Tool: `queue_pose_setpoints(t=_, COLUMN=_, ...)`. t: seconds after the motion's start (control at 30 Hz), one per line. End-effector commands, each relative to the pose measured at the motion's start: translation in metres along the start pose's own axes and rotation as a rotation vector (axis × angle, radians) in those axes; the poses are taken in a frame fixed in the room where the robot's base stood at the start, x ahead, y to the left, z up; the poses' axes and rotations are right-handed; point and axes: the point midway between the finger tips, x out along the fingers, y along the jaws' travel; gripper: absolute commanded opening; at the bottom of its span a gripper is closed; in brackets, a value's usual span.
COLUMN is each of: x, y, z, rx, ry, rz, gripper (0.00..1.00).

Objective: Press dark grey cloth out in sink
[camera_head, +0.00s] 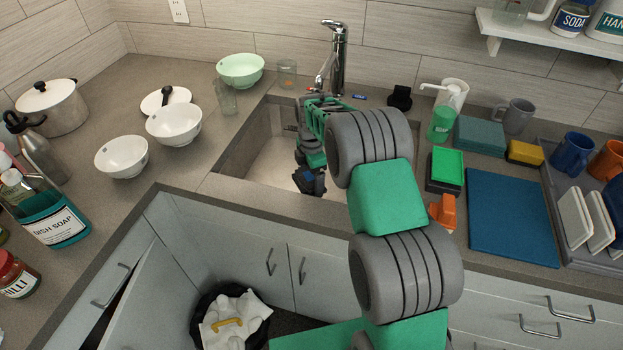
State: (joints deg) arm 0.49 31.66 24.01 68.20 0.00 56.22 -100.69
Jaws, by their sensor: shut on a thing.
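The sink (262,152) is a rectangular basin set in the counter behind the front cabinets. My arm reaches over its right side, and my gripper (311,186) points down inside the basin, near the front wall. My gripper is shut on a small dark thing at its tips, which looks like the dark grey cloth. The cloth is hard to tell apart from the dark gripper, and I cannot see whether it touches the basin floor. My arm covers the right part of the sink.
The faucet (335,55) stands behind the sink. White bowls (174,124), a green bowl (240,70) and glasses stand on the left. A green-and-black sponge (446,167), an orange item (443,212) and a blue mat (510,215) lie right.

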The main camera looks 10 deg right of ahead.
Motion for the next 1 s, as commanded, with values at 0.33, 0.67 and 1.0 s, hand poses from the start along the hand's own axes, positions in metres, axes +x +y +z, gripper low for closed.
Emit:
queue_pose_setpoints(t=0.33, x=-0.046, y=0.000, z=0.000, rx=0.000, ry=0.000, rz=0.001, gripper=0.58)
queue_pose_setpoints(t=0.67, x=-0.084, y=0.000, z=0.000, rx=0.000, ry=0.000, rz=0.001, gripper=0.58)
queue_pose_setpoints(t=1.0, x=-0.124, y=0.000, z=0.000, rx=0.000, ry=0.000, rz=0.002, gripper=0.58)
